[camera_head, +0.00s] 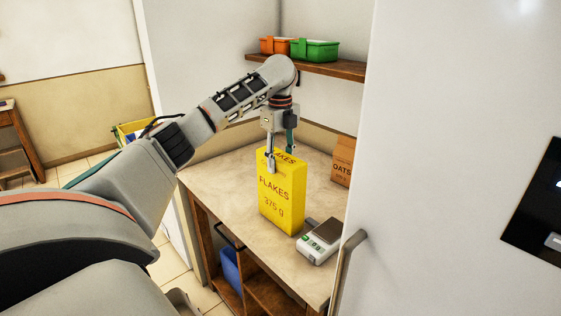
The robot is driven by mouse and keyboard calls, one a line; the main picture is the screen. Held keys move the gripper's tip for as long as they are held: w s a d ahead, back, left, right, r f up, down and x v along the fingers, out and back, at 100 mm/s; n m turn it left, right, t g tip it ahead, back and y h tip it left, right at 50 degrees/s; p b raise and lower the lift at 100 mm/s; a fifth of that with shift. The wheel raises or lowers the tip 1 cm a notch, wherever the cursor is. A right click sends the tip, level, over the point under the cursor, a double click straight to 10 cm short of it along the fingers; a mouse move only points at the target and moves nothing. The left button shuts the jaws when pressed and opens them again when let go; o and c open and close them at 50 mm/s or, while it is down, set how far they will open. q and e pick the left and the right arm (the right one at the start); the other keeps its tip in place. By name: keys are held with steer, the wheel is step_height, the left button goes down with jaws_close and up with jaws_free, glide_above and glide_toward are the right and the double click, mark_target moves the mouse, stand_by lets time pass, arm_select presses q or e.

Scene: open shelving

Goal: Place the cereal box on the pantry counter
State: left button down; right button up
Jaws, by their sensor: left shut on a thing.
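The yellow cereal box (282,200), marked "FLAKES 375 g", is upright over the pantry counter (225,192). Its base looks to be at or very near the counter top; I cannot tell whether it touches. My left gripper (279,158) points down from above and is shut on the top of the box. One finger shows on the near face, and part of the other shows behind the top edge. My right gripper is not in view.
A kitchen scale (318,243) stands just right of the box. A brown oats box (343,160) stands at the back right. A wooden shelf (335,68) above holds orange (273,45) and green (315,50) bins. A white door with a handle (347,270) borders the right. The counter's left part is clear.

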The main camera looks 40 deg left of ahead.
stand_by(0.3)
arm_select(q)
steer(key=shift+f, duration=0.2)
steer(key=c, duration=1.2)
jaws_free()
step_height(320, 180, up, 12)
steer(key=shift+r, duration=0.15)
